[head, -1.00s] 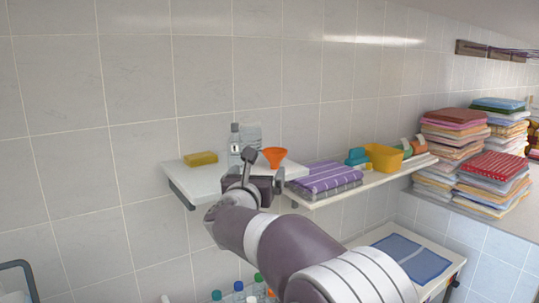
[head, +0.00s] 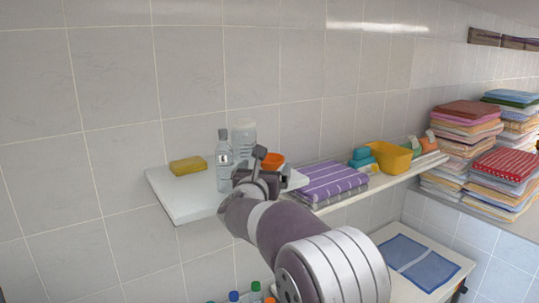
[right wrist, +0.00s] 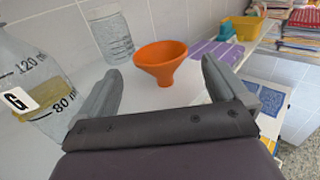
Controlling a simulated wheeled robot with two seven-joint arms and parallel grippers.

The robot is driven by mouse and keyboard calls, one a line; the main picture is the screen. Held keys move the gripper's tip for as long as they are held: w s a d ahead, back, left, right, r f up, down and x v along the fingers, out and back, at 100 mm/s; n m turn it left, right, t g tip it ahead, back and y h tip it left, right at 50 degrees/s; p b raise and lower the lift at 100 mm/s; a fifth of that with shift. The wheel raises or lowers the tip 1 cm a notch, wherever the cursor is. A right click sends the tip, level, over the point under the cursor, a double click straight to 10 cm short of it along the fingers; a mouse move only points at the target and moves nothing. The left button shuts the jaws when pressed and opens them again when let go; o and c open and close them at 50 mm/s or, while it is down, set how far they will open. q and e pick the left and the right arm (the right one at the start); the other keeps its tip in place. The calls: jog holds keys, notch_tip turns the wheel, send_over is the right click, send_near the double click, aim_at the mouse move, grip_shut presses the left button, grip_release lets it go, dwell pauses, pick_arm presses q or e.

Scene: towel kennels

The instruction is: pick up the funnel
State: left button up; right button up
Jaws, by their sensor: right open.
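The orange funnel (head: 272,160) stands on the white shelf (head: 184,209), partly hidden behind my right gripper (head: 268,168) in the head view. In the right wrist view the funnel (right wrist: 162,61) has its wide mouth up and its narrow spout down. It lies ahead of the fingers, roughly between them and apart from both. My right gripper (right wrist: 160,90) is open and empty, reaching over the shelf. My left gripper is not in view.
A clear marked bottle (right wrist: 35,85) stands close left of my right fingers. Behind it is a clear container (head: 244,138). A yellow sponge (head: 188,166) lies farther left. Folded purple towels (head: 332,182) and a yellow tub (head: 390,157) are on the right shelf.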

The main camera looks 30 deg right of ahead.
aim_at(273, 155)
jog(key=w+d+p, duration=0.1)
jog(key=w+d+r+p, duration=0.1)
jog(key=w+p, duration=0.1)
jog(key=shift+d, duration=0.35)
jog(key=p+x, duration=0.1)
jog(key=x, duration=0.3)
jog(key=shift+f+p, duration=0.35)
jog(key=shift+f, duration=0.05)
jog(key=shift+s+a+r, duration=0.1)
jog(key=shift+s+a, duration=0.1)
jog(key=shift+s, duration=0.05)
jog(key=shift+w+d, duration=0.1)
jog(key=shift+w, duration=0.05)
jog(key=c, duration=1)
jog(key=shift+o, duration=0.2)
